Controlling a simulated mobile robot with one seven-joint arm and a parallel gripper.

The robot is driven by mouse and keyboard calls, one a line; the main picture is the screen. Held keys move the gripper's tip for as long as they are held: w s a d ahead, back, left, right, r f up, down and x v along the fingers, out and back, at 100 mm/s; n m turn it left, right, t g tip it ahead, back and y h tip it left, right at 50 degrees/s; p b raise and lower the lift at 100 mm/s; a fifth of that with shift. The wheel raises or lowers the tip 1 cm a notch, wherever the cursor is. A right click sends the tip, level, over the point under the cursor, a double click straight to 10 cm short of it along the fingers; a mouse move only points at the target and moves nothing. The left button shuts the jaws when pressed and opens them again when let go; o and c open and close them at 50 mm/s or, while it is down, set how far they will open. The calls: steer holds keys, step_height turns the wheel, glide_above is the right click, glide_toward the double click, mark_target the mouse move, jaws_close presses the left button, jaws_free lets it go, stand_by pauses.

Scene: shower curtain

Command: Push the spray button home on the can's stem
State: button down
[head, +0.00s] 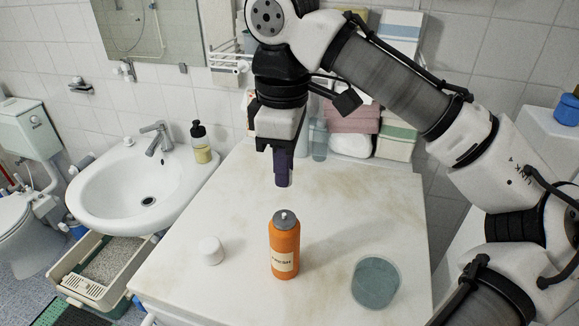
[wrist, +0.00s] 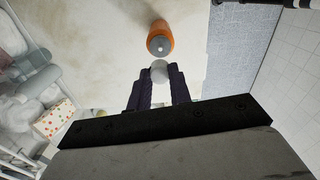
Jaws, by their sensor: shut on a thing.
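The orange can (head: 285,250) stands upright on the worktop, with a grey top and a small pale stem (head: 284,214) at its middle. In the wrist view the can (wrist: 160,34) is beyond the fingertips, its grey top facing me. My gripper (head: 283,184) points down above the can, with a clear gap to the stem. In the wrist view its dark fingers are shut on a small pale grey round piece, the spray button (wrist: 159,72). In the head view the fingers mostly hide the button.
A white cap (head: 210,250) stands on the worktop (head: 330,215) left of the can. A teal round disc (head: 375,283) lies to the right. Folded towels (head: 352,117) and bottles are at the back. A sink (head: 135,185) is to the left. The worktop around the can is free.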

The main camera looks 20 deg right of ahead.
steer(key=shift+r+p, duration=0.1)
steer(key=shift+p, duration=0.6)
steer(key=b, duration=0.3)
glide_above(285, 222)
steer(key=shift+f, duration=2.9)
steer(key=shift+f+b, duration=0.4)
steer(key=shift+f, duration=0.6)
steer(key=shift+f, duration=0.15)
steer(key=c, duration=1.2)
jaws_free()
